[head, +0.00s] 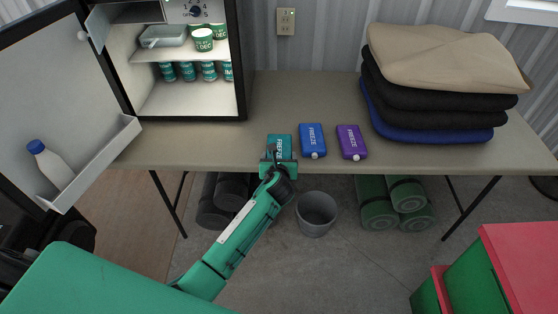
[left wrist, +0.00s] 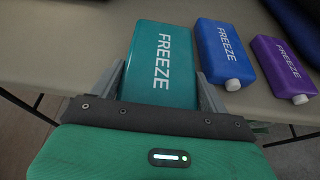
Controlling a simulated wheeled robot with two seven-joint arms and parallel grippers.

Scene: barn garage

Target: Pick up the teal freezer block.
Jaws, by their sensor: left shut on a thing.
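The teal freezer block (head: 279,141) lies at the front edge of the table in the head view, left of two other blocks. It also shows in the left wrist view (left wrist: 160,68), with white "FREEZE" lettering. My left gripper (head: 279,158) reaches in from the front and is shut on the teal block, one finger on each side of it. The fingers show in the left wrist view (left wrist: 160,90). The near end of the block is hidden by the gripper. I cannot tell whether the block is lifted off the table. My right gripper is not in view.
A blue freezer block (head: 312,140) and a purple one (head: 351,142) lie to the right on the table (head: 240,158). Folded cloths (head: 440,95) are stacked further right. An open fridge (head: 190,100) with cans and tubs stands at left. A grey bin (head: 316,214) is below.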

